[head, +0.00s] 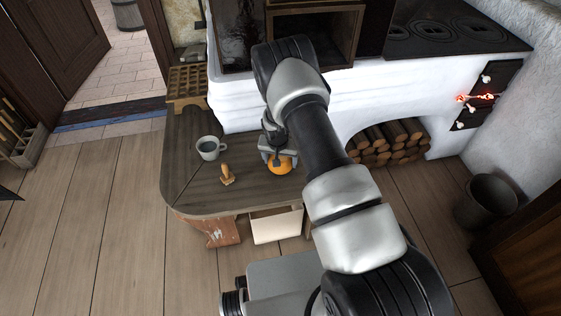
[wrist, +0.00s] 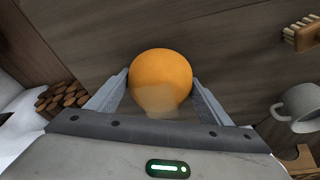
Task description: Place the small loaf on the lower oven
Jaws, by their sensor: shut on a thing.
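A round, smooth, orange-yellow thing, which I take for the small loaf (head: 279,166), is at the wooden bench's right part in the head view. It also shows in the wrist view (wrist: 160,78), between the two fingers of my gripper (wrist: 158,98). My gripper (head: 276,156) is shut on it from above. I cannot tell whether it still touches the bench. The white stove has a dark oven opening (head: 313,36) framed in brown at the top middle, partly behind my arm. I cannot tell which opening is the lower oven.
On the bench (head: 190,180) stand a grey mug (head: 209,148) and a small wooden brush (head: 227,175), left of my gripper. A wooden rack (head: 187,84) is at the bench's back. Firewood (head: 390,142) fills the stove's arched niche. A dark bucket (head: 486,201) stands right.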

